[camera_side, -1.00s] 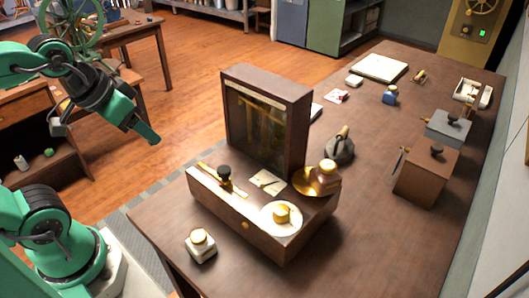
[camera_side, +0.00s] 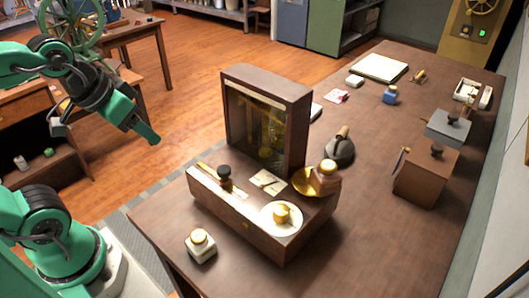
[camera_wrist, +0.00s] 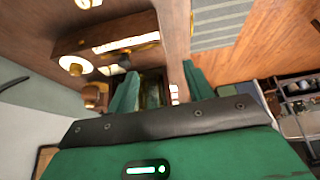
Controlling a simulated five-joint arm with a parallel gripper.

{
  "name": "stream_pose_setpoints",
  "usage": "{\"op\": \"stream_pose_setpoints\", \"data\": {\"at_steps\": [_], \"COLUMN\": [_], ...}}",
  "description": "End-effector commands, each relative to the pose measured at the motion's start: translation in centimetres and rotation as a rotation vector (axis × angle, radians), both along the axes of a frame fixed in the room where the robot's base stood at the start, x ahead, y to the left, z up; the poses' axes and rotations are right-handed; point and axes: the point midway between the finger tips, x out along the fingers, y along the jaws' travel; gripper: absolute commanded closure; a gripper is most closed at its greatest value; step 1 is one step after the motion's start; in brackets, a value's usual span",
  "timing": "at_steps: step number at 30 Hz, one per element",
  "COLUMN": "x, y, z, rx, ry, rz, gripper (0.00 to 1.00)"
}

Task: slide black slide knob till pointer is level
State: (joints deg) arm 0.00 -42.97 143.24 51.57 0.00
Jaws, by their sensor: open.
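A wooden balance box (camera_side: 235,218) stands on the table, with a dark glass-fronted case (camera_side: 305,125) at its back. The black slide knob (camera_side: 224,172) stands upright on a pale strip (camera_side: 205,173) near the left end of the box top. Brass parts (camera_side: 265,140) show behind the glass; I cannot make out the pointer or its angle. My gripper (camera_side: 152,138) is open and empty, in the air left of the case, apart from the knob.
A small jar (camera_side: 200,247) stands in front. A grey kettle-like object (camera_side: 340,150) is behind. The near right tabletop is clear.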

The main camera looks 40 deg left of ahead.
Motion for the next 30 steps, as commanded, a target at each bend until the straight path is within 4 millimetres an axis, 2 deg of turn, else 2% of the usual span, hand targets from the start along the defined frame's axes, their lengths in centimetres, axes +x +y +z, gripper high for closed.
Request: {"op": "stream_pose_setpoints", "data": {"at_steps": [20, 26, 30], "x": [0.1, 1.0, 2.2], "y": [-0.1, -0.6, -1.5], "z": [0.1, 0.3, 0.4], "rx": [0.006, 0.051, 0.110], "ry": [0.005, 0.046, 0.097], "rz": [-0.015, -0.127, -0.285], "gripper": [0.49, 0.49, 0.49]}}
